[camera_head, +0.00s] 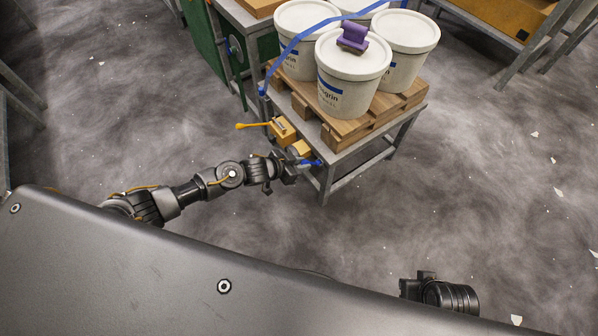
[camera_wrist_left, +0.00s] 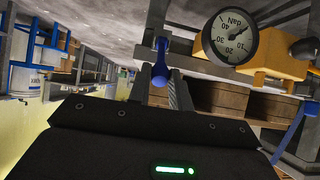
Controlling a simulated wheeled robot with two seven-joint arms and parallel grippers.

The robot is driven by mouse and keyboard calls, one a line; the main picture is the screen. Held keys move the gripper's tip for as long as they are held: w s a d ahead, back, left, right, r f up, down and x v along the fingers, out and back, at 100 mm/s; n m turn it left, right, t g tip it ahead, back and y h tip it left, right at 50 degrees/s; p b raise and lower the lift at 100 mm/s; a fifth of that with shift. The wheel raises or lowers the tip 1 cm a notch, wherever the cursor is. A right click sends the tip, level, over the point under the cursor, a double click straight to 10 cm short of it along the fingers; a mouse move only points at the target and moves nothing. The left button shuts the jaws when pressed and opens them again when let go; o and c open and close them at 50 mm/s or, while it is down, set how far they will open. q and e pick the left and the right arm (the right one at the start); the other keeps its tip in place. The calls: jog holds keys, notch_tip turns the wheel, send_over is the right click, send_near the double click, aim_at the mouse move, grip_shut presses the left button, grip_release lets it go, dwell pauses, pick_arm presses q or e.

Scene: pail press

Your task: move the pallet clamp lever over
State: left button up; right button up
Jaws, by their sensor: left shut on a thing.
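The blue clamp lever (camera_head: 314,163) sits at the near corner of the pallet stand, beside a yellow block (camera_head: 301,148). My left gripper (camera_head: 296,167) is at this lever, with its arm stretched out from the left. In the left wrist view, the blue lever (camera_wrist_left: 160,68) stands between the finger ends, and the left gripper (camera_wrist_left: 163,88) is shut on it. A round gauge (camera_wrist_left: 230,37) on a yellow housing (camera_wrist_left: 275,58) is just right of the lever. Dark parts of my right arm show at the lower right of the head view; its fingers are not visible.
White pails (camera_head: 352,80) stand on a wooden pallet (camera_head: 350,125), with a blue strap (camera_head: 300,40) over them and a purple block (camera_head: 352,34) on the front lid. Floor in front is mostly clear.

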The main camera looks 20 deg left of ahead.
pick_arm(q)
jog(key=shift+s+a+f+b, duration=0.15)
jog(key=shift+s+a+f, duration=0.15)
jog(key=shift+f, duration=0.2)
jog(key=shift+s+a+f+b, duration=0.15)
jog(key=shift+s+a+f, duration=0.15)
jog(key=shift+f, duration=0.35)
jog(key=shift+s+a+f+b, duration=0.2)
jog(key=shift+f+b, duration=0.15)
jog(key=shift+f, duration=0.15)
jog(key=shift+s+a+f+b, duration=0.15)
jog(key=shift+f+b, duration=0.15)
jog(key=shift+f, duration=0.2)
jog(key=shift+d, duration=0.1)
jog(key=shift+f, duration=0.15)
jog(key=shift+s+f+b, duration=0.1)
jog(key=shift+f+b, duration=0.75)
jog(key=shift+f, duration=0.35)
